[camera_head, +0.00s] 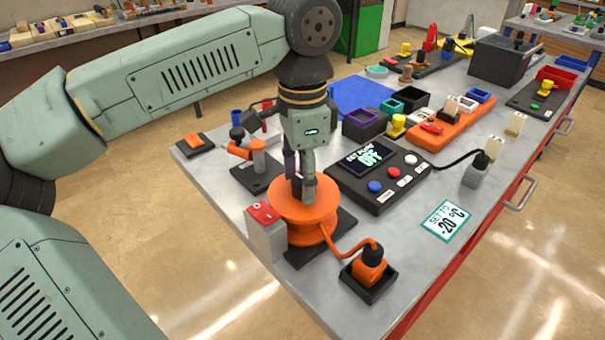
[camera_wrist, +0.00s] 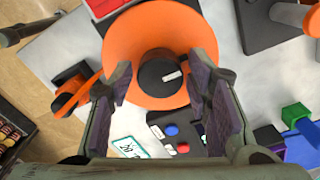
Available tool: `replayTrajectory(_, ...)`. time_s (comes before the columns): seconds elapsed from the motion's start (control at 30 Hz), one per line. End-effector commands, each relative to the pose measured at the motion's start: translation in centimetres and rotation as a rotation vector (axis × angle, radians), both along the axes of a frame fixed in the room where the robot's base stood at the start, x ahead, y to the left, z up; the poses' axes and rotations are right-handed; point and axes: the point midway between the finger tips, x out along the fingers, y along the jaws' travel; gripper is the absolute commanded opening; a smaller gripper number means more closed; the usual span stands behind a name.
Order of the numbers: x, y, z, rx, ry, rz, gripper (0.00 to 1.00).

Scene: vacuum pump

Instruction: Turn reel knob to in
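The orange reel (camera_head: 306,228) stands on a dark base near the table's front left corner. In the wrist view the reel (camera_wrist: 125,45) is seen from above, with a round black knob (camera_wrist: 150,80) at its centre. A white mark on the knob points right and slightly up in that view. My gripper (camera_head: 302,190) points down over the reel's top. In the wrist view my gripper (camera_wrist: 162,78) is open, its fingers apart on either side of the knob, with visible gaps. The head view hides the knob behind the fingers.
A grey post with a red top (camera_head: 264,213) stands close left of the reel. An orange plug (camera_head: 370,264) sits in a black holder in front, joined by an orange cable. A black control box (camera_head: 376,177) reading "OFF" lies right. An orange-armed stand (camera_head: 254,170) is behind left.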

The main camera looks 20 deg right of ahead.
Motion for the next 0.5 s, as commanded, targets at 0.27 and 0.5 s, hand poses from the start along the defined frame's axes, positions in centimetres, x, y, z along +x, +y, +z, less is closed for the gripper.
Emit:
replayTrajectory(0.27,0.0,0.01,0.02,0.0,0.0,0.0,0.24)
replayTrajectory(0.5,-0.01,0.01,0.03,0.0,0.0,0.0,0.08)
